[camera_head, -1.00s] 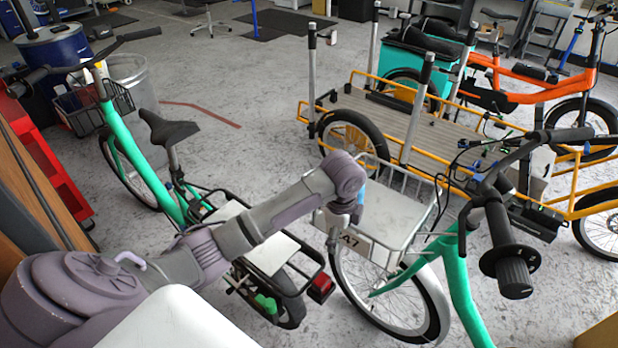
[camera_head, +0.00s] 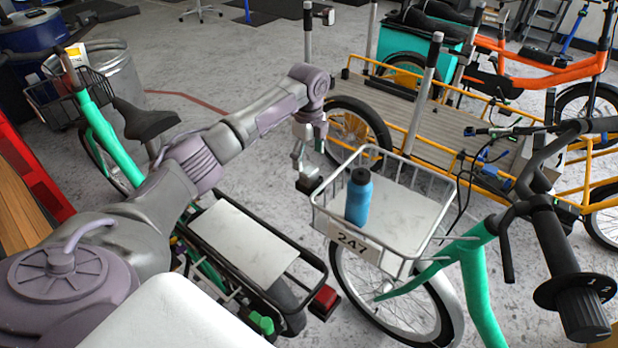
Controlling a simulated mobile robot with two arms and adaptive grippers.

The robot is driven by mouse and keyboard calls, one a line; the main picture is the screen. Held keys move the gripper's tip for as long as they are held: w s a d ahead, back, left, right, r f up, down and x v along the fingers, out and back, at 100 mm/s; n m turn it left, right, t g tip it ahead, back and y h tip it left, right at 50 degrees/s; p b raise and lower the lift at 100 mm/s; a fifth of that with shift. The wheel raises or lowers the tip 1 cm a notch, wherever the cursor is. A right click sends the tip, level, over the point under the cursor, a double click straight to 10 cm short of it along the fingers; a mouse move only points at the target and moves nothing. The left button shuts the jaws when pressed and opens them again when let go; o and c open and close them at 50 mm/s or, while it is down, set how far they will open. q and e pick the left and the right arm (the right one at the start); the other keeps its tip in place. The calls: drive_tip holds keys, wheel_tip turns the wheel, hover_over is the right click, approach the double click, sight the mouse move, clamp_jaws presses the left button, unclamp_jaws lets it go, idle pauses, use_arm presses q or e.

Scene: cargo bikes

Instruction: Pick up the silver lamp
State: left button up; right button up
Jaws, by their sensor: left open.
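My left arm reaches in from the left. Its left gripper (camera_head: 309,155) points down, open, just beyond the far left corner of the wire basket (camera_head: 325,213) on the green bike. A small dark block with a paler side (camera_head: 309,181) sits right below the fingers, beside the basket's rim. It may be the silver lamp, but it is too small and too close to the fingers to tell. I cannot tell whether the fingers touch it. No other silver lamp shows clearly. My right gripper is not in view.
A blue bottle (camera_head: 359,198) with a dark cap stands in the basket. The green bike's handlebar (camera_head: 555,230) rises at the right. Another bike's rear rack (camera_head: 242,240) lies below my arm. A yellow cargo bike (camera_head: 440,125) stands behind.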

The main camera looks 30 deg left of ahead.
sight(309, 170)
use_arm(q)
drive_tip(key=shift+w+f, duration=0.1)
drive_tip(key=shift+f, duration=3.05)
drive_tip(key=shift+r, duration=0.1)
drive_tip(key=c, duration=1.3)
